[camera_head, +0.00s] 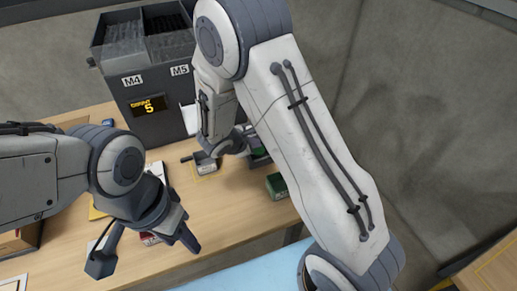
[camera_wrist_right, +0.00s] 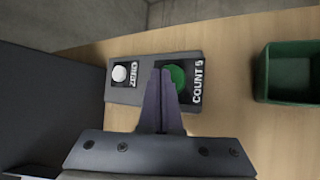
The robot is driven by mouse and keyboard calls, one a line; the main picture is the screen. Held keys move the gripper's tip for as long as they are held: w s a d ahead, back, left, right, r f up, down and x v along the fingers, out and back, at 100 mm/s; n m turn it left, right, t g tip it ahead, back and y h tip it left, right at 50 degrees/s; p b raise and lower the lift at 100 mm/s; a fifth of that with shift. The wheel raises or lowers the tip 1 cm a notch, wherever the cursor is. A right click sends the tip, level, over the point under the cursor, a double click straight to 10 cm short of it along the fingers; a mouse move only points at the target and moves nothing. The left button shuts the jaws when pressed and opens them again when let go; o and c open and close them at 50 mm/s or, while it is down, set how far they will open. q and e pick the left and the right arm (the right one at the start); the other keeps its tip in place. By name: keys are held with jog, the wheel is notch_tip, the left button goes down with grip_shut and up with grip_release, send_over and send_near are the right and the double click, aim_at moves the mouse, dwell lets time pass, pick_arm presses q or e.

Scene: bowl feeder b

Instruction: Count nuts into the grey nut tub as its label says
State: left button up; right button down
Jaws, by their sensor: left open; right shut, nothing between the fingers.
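The dark nut feeder (camera_head: 150,105) has bins marked M4 and M5 and a display with a yellow 5. A small grey box with a pale label (camera_head: 206,168), possibly the nut tub, sits on a yellow-edged square; its text and contents are unreadable. My right gripper (camera_wrist_right: 162,75) is shut and empty over the grey button box (camera_wrist_right: 125,92). Its fingertips overlap the left edge of the green COUNT button (camera_wrist_right: 177,78); I cannot tell if they touch. The white ZERO button (camera_wrist_right: 120,73) is left of it. My left gripper (camera_head: 146,245) is open above the table's front.
A green open bin (camera_wrist_right: 290,75) stands right of the button box; it also shows in the head view (camera_head: 277,186). A red item (camera_head: 150,239) is partly hidden by my left gripper. The wooden table (camera_head: 225,208) is bare in front of the green bin.

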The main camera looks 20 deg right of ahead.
aim_at(255, 150)
jog(key=shift+f+b, duration=0.5)
jog(key=shift+b, duration=0.15)
dwell(0.5)
jog(key=shift+r, duration=0.15)
jog(key=shift+r+p, duration=0.55)
jog(key=shift+r, duration=0.2)
notch_tip(255, 150, up, 5)
jog(key=p, duration=0.3)
dwell(0.3)
dwell(0.7)
